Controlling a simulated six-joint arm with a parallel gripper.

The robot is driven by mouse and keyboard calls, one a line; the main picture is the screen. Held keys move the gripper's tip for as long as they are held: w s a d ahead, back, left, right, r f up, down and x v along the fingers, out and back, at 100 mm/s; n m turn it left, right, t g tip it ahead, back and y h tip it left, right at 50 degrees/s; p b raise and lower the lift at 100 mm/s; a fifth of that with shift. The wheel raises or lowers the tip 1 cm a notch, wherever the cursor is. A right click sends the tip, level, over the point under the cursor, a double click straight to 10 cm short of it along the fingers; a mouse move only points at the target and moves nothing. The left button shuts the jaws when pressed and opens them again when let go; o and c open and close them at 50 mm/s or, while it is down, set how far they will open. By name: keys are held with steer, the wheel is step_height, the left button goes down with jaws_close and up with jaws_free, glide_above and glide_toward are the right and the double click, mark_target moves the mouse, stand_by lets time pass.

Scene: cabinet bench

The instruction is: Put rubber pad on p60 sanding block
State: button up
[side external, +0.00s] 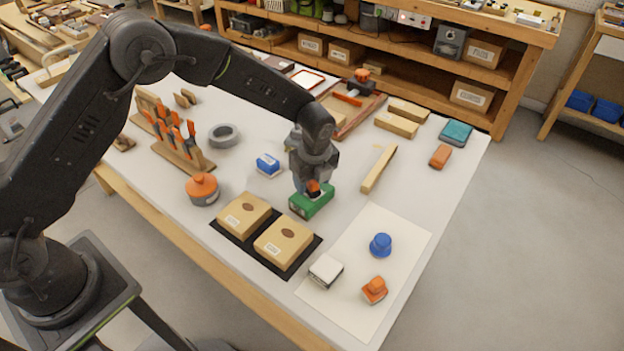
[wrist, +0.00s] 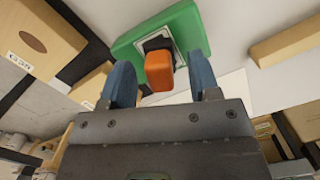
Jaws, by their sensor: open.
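My gripper (wrist: 162,80) is open, its two blue-grey fingers on either side of an orange knob (wrist: 160,70). The knob is on a pale, dark-edged plate on top of a green block (wrist: 125,46). I cannot tell whether the fingers touch the knob. In the side view my gripper (side external: 313,184) is directly above the green block (side external: 312,203) on the white bench. Two tan blocks (side external: 244,214) (side external: 283,243) with dark ovals on top and small white labels stand nearby. The labels are too small to read, and I cannot tell which item is the rubber pad.
The tan blocks stand on a black mat (side external: 226,229). A pale sheet (side external: 408,243) carries a blue knob (side external: 380,245), a white block (side external: 325,271) and an orange-topped piece (side external: 374,290). A blue block (side external: 268,164), orange pot (side external: 202,188) and wooden bar (side external: 379,169) surround my gripper.

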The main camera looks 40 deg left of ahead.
step_height(320, 180, up, 12)
steer(key=d, duration=0.1)
step_height(320, 180, up, 8)
steer(key=f+n+t, duration=0.1)
steer(key=n, duration=0.3)
glide_above(315, 183)
steer(key=s+a, duration=0.4)
steer(key=s+a+r+n+t+h, duration=0.1)
steer(key=s+a+r+n, duration=0.3)
steer(key=s+r+n, duration=0.4)
steer(key=s+a+f+n+t, duration=0.1)
steer(key=s+a+n+t, duration=0.2)
steer(key=s+n, duration=0.7)
steer(key=s, duration=0.6)
steer(key=shift+a, duration=0.25)
